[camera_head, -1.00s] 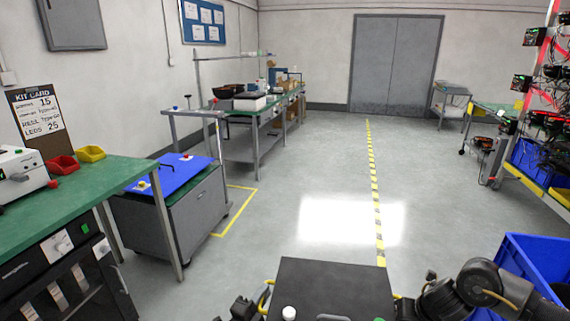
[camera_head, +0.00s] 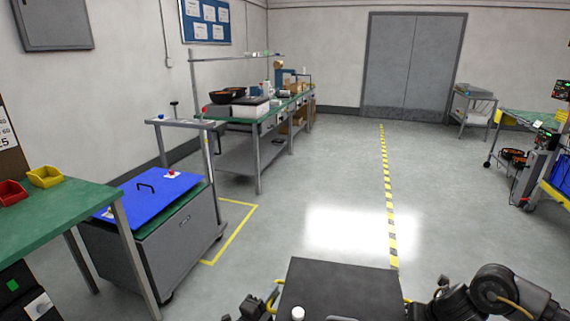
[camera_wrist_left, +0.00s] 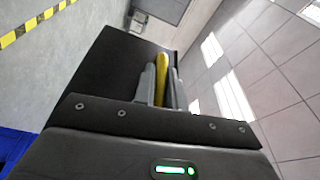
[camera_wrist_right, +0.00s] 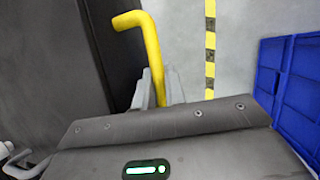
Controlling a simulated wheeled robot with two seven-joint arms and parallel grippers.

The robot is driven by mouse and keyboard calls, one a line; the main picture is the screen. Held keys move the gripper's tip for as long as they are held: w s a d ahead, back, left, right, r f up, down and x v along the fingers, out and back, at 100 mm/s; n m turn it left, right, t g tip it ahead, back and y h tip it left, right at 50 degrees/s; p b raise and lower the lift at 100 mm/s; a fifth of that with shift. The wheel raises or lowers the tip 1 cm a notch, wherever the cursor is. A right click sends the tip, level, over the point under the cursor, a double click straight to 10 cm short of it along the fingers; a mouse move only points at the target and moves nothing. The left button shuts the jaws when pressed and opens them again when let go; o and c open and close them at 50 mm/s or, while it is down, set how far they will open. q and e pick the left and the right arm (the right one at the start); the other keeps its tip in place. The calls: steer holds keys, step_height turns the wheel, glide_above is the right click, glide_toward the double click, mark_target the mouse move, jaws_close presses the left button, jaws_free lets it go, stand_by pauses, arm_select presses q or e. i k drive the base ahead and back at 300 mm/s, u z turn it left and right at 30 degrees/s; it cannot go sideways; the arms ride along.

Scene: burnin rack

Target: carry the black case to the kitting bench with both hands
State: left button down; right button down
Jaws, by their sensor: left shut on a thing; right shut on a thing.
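The black case (camera_head: 345,285) is at the bottom middle of the head view, held in front of me between both arms. It also shows in the left wrist view (camera_wrist_left: 110,60) and the right wrist view (camera_wrist_right: 95,40). My left gripper (camera_wrist_left: 162,80) is shut on the yellow handle (camera_wrist_left: 164,68) at one side of the case. My right gripper (camera_wrist_right: 153,88) is shut on the other yellow handle (camera_wrist_right: 142,32). The underside of the case is hidden. A green-topped bench (camera_head: 75,215) with small bins, probably the kitting bench, stands at the left.
A grey cart (camera_head: 180,235) with a blue lid stands just beyond that bench. A long green-topped bench (camera_head: 270,115) runs along the left wall. The floor (camera_head: 310,190) ahead is clear up to the grey double door (camera_head: 412,65). A yellow-black floor stripe (camera_head: 387,185) runs ahead.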

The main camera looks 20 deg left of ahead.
mark_target(69, 201)
steer(key=i, duration=2.9)
steer(key=u, duration=3.4)
